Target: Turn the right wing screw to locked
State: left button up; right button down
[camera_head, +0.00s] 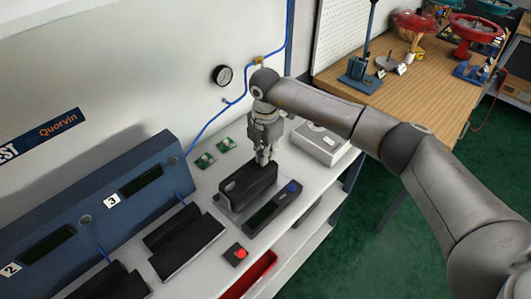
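My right gripper (264,155) points down from the arm that comes in from the right. Its fingertips are at the far right end of a black housing (247,184), touching or just above it. The fingers look close together, but whether they hold anything is too small to tell. The housing sits on a grey plate on the white bench, beside a dark unit (271,210) with a display and a blue knob. I cannot make out the right wing screw; the gripper may cover it. My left gripper is not in view.
Two small green boards (226,145) lie behind the housing. A light grey box (320,143) stands right of the gripper. A red button box (236,254) is in front. More black units (187,241) sit at left before a blue panel (135,185). A wooden bench (425,90) stands at right.

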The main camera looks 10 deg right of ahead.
jog(key=c, duration=1.6)
grip_release()
jog(key=shift+r, duration=0.1)
jog(key=shift+c, duration=0.2)
notch_tip(320, 180, up, 12)
